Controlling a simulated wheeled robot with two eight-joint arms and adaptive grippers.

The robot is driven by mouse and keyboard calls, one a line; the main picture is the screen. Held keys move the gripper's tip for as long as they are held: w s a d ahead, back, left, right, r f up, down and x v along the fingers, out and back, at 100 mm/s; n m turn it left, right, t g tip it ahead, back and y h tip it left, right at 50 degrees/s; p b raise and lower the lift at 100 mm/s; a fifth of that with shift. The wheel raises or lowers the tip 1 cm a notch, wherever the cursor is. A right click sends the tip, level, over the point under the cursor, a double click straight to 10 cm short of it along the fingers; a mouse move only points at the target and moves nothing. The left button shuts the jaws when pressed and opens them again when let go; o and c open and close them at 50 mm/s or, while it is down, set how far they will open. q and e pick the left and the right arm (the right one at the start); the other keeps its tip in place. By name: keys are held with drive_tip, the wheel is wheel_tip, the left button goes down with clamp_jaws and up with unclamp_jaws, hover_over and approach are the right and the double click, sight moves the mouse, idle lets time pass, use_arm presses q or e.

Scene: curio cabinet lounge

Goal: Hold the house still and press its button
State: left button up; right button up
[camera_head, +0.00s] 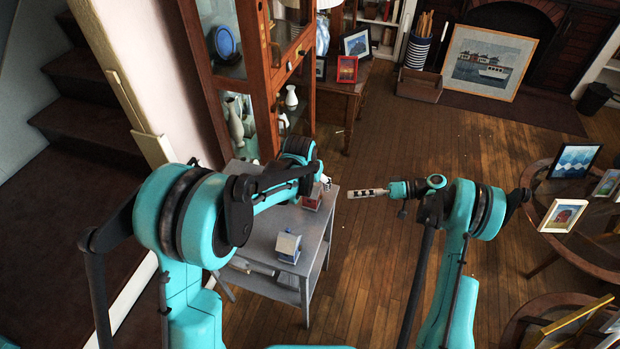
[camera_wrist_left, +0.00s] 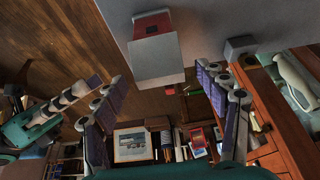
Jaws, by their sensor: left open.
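A small red house with a grey roof (camera_head: 312,199) stands on the grey side table (camera_head: 262,222), partly behind my left arm. In the left wrist view a red house with a grey roof (camera_wrist_left: 157,62) shows upside down, in front of and between the spread fingers of my left gripper (camera_wrist_left: 165,100), apart from them. In the head view my left gripper (camera_head: 326,183) is mostly hidden near the red house. A second house, white and blue with a grey roof (camera_head: 288,247), stands nearer on the table. My right gripper (camera_head: 368,193) looks shut and empty, right of the table. No button is discernible.
A glass curio cabinet (camera_head: 262,75) with vases stands behind the table. A round table (camera_head: 560,215) with frames is at the right. A leaning ship picture (camera_head: 488,62) is at the back. The wooden floor between is clear.

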use_arm(q)
drive_tip(key=shift+x, duration=0.9)
clamp_jaws()
idle(0.5)
use_arm(e)
clamp_jaws()
idle(0.8)
drive_tip(key=shift+a, duration=0.1)
idle(0.3)
